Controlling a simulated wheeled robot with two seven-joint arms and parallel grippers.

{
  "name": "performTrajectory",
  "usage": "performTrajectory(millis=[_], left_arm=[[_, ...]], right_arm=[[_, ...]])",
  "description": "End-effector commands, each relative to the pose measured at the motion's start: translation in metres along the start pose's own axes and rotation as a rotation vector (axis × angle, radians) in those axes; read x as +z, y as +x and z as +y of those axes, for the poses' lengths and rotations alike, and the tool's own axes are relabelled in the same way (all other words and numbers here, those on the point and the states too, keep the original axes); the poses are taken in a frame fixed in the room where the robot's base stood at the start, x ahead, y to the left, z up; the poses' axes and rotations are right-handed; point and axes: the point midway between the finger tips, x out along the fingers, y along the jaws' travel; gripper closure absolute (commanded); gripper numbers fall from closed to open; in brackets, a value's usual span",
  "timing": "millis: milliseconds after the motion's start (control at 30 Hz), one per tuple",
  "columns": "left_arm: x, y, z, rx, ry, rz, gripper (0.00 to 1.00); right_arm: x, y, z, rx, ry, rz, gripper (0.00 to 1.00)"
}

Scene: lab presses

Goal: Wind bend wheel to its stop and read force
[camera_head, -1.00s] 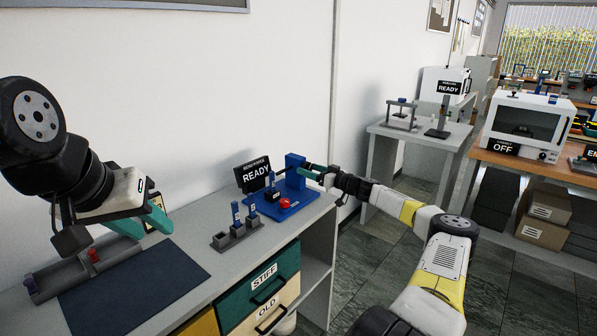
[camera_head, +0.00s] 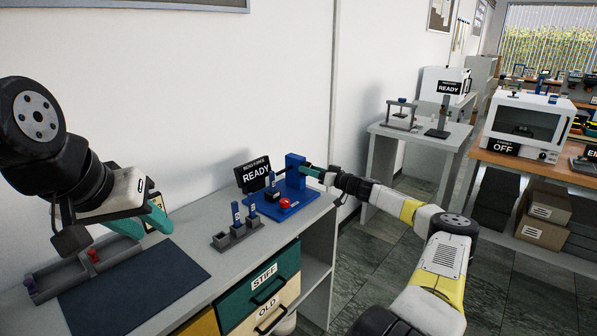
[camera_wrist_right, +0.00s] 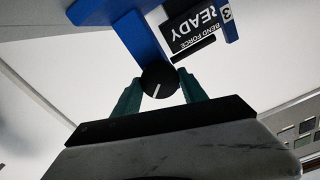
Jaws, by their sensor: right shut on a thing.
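The blue bend press (camera_head: 296,180) stands on the grey bench, with a red button (camera_head: 285,203) on its base. Its display (camera_head: 254,174) reads READY under BEND FORCE. The black bend wheel (camera_wrist_right: 160,79), with a white index line, sits between the green fingers of my right gripper (camera_wrist_right: 160,96), which is shut on it. In the head view my right gripper (camera_head: 318,172) reaches the press from the right, and the wheel is mostly hidden. My left gripper (camera_head: 143,226) hangs over the left part of the bench, its fingertips partly seen; I cannot tell whether they are apart.
A grey rack (camera_head: 237,233) holding blue labelled pieces stands in front of the press. A dark mat (camera_head: 135,290) and a grey tray with a red part (camera_head: 93,256) lie at left. STIFF (camera_head: 262,280) and OLD drawers are below. A white oven (camera_head: 526,126) stands at far right.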

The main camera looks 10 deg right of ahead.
Motion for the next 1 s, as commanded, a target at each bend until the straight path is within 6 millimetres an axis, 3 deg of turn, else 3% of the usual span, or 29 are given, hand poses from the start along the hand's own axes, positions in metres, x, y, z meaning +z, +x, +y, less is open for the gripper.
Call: performTrajectory(millis=[1000], left_arm=[[0.0000, 0.0000, 0.0000, 0.000, 0.000, 0.000, 0.64]], right_arm=[[0.0004, -0.0003, 0.0018, 0.002, 0.947, 0.000, 0.91]])
